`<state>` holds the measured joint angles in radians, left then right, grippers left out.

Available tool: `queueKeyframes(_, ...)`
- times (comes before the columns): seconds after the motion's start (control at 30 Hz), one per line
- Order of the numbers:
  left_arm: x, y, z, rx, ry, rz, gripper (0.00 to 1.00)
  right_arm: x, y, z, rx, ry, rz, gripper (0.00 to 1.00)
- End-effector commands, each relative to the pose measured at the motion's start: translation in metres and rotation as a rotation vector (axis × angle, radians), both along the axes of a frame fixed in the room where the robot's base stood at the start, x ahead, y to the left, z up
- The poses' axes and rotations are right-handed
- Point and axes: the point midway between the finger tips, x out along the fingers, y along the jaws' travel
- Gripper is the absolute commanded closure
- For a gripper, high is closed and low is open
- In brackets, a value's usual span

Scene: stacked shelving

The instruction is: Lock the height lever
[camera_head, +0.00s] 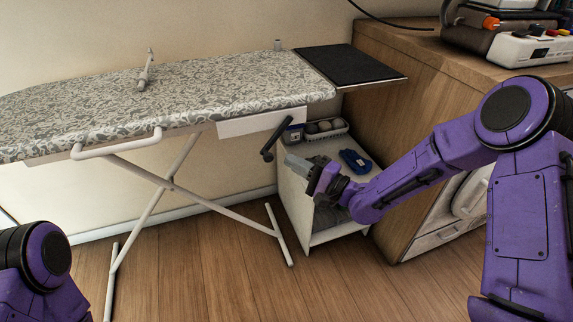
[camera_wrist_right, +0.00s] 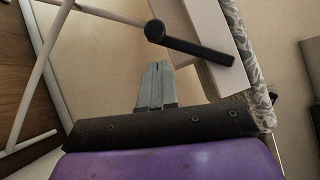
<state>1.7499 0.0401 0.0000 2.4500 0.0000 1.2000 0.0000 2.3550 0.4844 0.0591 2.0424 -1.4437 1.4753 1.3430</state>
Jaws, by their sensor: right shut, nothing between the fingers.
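The height lever is a black bar (camera_head: 279,133) with a round knob end, hanging tilted below the right end of the ironing board (camera_head: 190,92) in the head view. In the right wrist view the lever (camera_wrist_right: 195,48) lies just beyond the fingertips, its round end toward the upper left. My right gripper (camera_head: 292,161) is shut and empty, a little below and right of the lever's lower end. Its closed grey fingers (camera_wrist_right: 156,70) point at the lever, and a small gap seems to separate them. Only my left arm's purple link shows at lower left; its gripper is out of view.
White crossed legs (camera_head: 170,186) carry the board. A small white shelf (camera_head: 296,200) with a blue item (camera_head: 355,161) stands behind my right gripper. A wooden cabinet (camera_head: 405,90) stands to the right. Floor (camera_head: 200,265) in front is clear.

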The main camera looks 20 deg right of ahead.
Motion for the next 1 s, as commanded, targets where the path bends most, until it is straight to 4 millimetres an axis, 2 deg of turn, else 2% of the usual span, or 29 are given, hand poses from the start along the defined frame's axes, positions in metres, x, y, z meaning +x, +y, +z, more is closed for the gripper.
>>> queueKeyframes(0.1,0.000,0.000,-0.002,0.000,0.000,0.000,0.59,0.002,0.015,0.004,0.000,-0.002,0.001,1.00)
queueKeyframes(0.2,0.000,0.000,-0.002,0.000,0.000,0.000,0.59,0.002,0.021,0.005,0.001,-0.001,0.000,1.00)
queueKeyframes(0.67,0.000,0.000,-0.003,0.000,0.000,0.000,0.59,0.003,0.024,0.006,0.008,0.000,-0.001,1.00)
queueKeyframes(1.0,0.000,0.000,-0.009,0.000,0.000,0.000,0.59,0.002,0.034,0.008,0.136,0.005,-0.001,1.00)
